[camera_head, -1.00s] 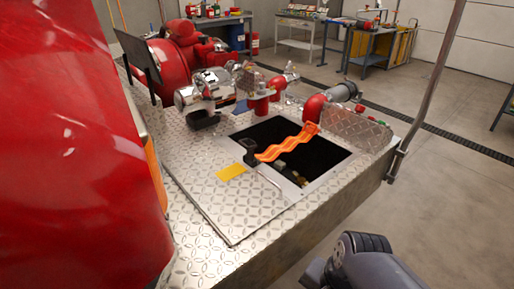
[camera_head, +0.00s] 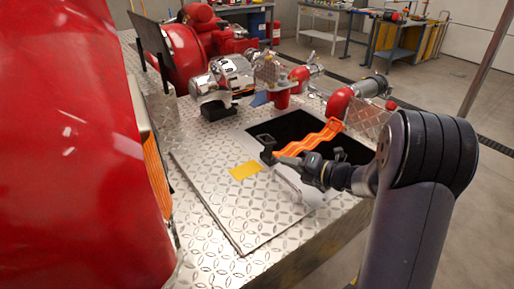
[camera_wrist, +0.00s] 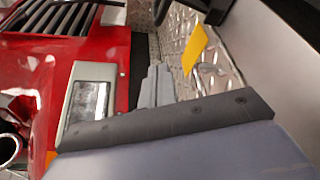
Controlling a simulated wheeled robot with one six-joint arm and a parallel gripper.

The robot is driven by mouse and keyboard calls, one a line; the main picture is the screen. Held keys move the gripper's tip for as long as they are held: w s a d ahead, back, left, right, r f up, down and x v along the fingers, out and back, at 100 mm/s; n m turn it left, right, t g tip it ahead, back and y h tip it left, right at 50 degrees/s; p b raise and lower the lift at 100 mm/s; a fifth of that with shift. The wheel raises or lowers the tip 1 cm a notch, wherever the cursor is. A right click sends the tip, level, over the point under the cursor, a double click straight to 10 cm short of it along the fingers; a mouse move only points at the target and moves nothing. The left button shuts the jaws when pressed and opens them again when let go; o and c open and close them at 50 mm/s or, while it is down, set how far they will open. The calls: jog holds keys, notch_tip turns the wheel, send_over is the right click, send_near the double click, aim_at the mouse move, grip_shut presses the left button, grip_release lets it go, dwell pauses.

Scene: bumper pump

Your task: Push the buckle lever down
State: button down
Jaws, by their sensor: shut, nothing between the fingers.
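The black buckle (camera_head: 267,153) stands at the left end of a wavy orange strap (camera_head: 318,138), beside the dark hatch opening. Its lever cannot be clearly told apart from the buckle body. My gripper (camera_head: 279,159) is shut and empty, its tips just right of the buckle in the head view; whether they touch it is unclear. In the wrist view my grey fingers (camera_wrist: 157,85) point up the picture, and a dark part (camera_wrist: 207,18), likely the buckle, shows at the top edge.
A yellow label (camera_head: 245,170) lies on the diamond-plate deck (camera_head: 225,205), also in the wrist view (camera_wrist: 194,48). Red bodywork (camera_head: 75,140) fills the left. Chrome and red pump fittings (camera_head: 235,75) stand behind.

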jog(key=shift+m+t, duration=0.4)
jog(key=shift+m, duration=0.3)
jog(key=x, duration=0.3)
jog(key=w+x, duration=0.1)
jog(key=x, duration=0.3)
jog(key=d+x, duration=0.1)
jog(key=x, duration=0.2)
jog(key=shift+w+a+b, duration=0.1)
jog(key=shift+w+b, duration=0.2)
jog(key=shift+b, duration=0.1)
jog(key=shift+r+p, duration=0.2)
jog(key=shift+p, duration=0.1)
